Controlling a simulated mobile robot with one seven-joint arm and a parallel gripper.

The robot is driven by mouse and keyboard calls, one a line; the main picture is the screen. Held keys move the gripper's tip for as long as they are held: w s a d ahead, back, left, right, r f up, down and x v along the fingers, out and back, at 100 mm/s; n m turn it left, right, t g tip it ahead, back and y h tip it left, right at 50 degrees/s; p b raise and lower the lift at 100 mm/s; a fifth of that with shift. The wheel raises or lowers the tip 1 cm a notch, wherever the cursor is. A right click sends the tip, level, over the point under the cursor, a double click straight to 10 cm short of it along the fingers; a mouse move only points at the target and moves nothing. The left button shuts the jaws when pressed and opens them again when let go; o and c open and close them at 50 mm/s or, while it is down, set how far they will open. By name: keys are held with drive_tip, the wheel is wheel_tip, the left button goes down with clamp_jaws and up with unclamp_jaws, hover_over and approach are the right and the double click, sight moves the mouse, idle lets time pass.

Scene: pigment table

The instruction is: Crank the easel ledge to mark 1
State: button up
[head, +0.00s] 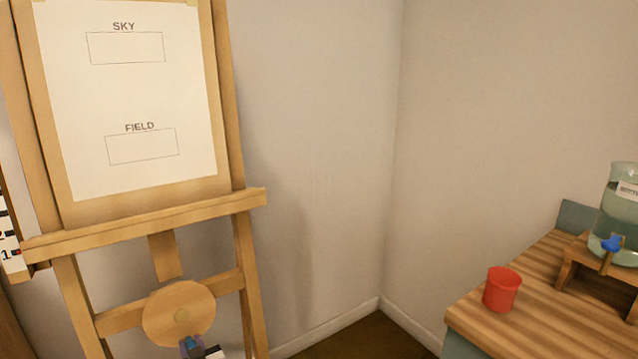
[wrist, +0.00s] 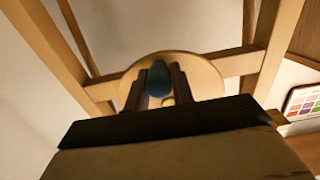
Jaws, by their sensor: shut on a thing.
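The wooden easel ledge (head: 150,222) runs across the easel below the paper. Its left end is beside a white scale strip (head: 7,235) with black marks. The numeral 1 shows low on the strip, near a small red spot by the ledge end; I cannot tell exactly how they line up. The round wooden crank wheel (head: 168,305) is below the ledge; it also shows in the wrist view (wrist: 208,75). My gripper (head: 192,347) is at the wheel's lower edge. In the wrist view its dark fingers (wrist: 158,88) are shut around the teal crank handle (wrist: 158,75).
The paper (head: 130,100) on the easel has SKY and FIELD boxes. At right, a wooden table (head: 540,290) holds a red cup (head: 502,290) and a glass jar with a blue tap (head: 612,242). A colour card (wrist: 303,103) shows at the wrist view's right edge.

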drive_tip(key=o, duration=0.7)
drive_tip(key=shift+r, duration=0.4)
drive_tip(key=o, duration=0.4)
drive_tip(key=shift+d+f, duration=0.1)
drive_tip(key=shift+f, duration=0.1)
drive_tip(key=shift+c, duration=0.2)
drive_tip(key=shift+d, duration=0.1)
drive_tip(key=f+p+v, duration=0.1)
drive_tip(key=v, duration=0.7)
drive_tip(key=shift+s+d+r, duration=0.3)
drive_tip(key=shift+s+r, duration=0.05)
drive_tip(key=shift+r, duration=0.15)
